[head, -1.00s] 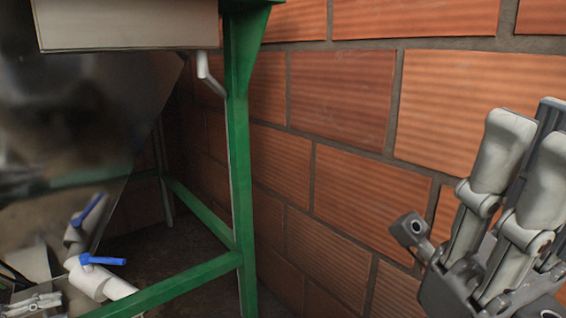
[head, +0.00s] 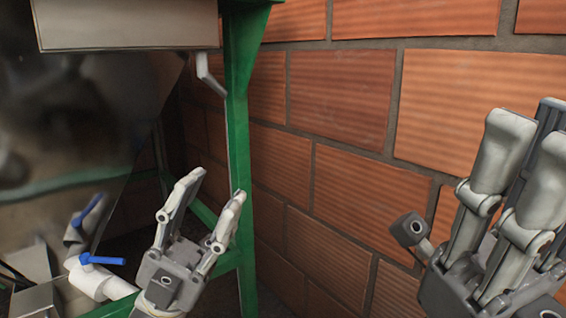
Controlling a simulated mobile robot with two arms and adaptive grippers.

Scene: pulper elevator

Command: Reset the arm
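My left gripper (head: 217,184) points up in the lower middle-left of the head view. Its two fingers stand apart with nothing between them, so it is open and empty. It shows in front of the green frame, just right of a white pipe with a blue-handled valve. My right gripper (head: 532,130) points up at the right edge, in front of the brick wall. It is partly cut off by the picture edge, and I cannot tell how far its fingers are apart. No held object shows in it.
A green metal frame (head: 237,120) stands left of centre. A shiny metal hopper (head: 75,130) and a pale box (head: 130,25) are at the left. The white valve pipe (head: 88,283) with its blue handle (head: 103,260) is low left. A brick wall (head: 340,95) fills the back and right.

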